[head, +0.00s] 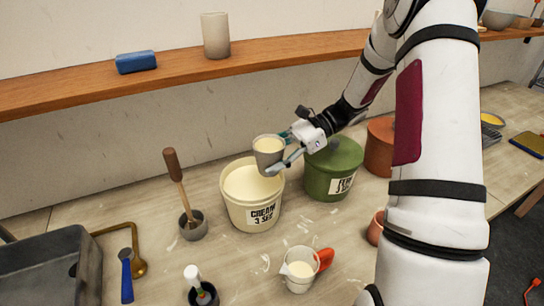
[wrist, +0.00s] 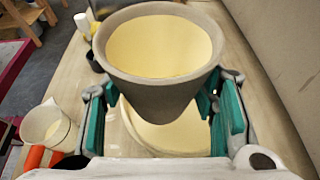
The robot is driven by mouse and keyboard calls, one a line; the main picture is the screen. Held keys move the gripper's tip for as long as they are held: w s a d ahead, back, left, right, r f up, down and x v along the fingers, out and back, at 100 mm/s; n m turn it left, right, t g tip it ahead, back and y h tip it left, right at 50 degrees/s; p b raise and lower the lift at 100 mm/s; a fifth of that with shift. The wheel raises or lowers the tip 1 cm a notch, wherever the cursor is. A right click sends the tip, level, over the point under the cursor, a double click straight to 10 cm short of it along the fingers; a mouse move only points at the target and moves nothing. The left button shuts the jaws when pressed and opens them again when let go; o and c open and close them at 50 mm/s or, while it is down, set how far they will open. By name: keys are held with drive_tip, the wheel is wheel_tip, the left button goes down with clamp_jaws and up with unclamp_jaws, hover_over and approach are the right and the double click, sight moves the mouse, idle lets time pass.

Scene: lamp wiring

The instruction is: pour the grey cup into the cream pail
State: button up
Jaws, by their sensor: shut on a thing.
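The grey cup (head: 268,151) is held upright in my gripper (head: 281,152), above the right part of the cream pail's mouth. It is filled with pale yellow liquid, which also shows close up in the wrist view inside the grey cup (wrist: 155,88). My gripper (wrist: 165,112) has its teal fingers on both sides of the cup.
A green pail (head: 325,179) stands close to the right of the cream pail. A measuring jug (head: 299,270) with an orange handle stands in front. A pot with a wooden-handled tool (head: 178,180) stands left. A wooden shelf (head: 100,87) runs along the wall behind.

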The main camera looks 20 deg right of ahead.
sight(257, 157)
drive_tip(key=shift+s+r+p, duration=0.1)
drive_tip(key=shift+r+p, duration=0.45)
drive_tip(key=shift+r, duration=1.05)
drive_tip(key=shift+f, duration=0.1)
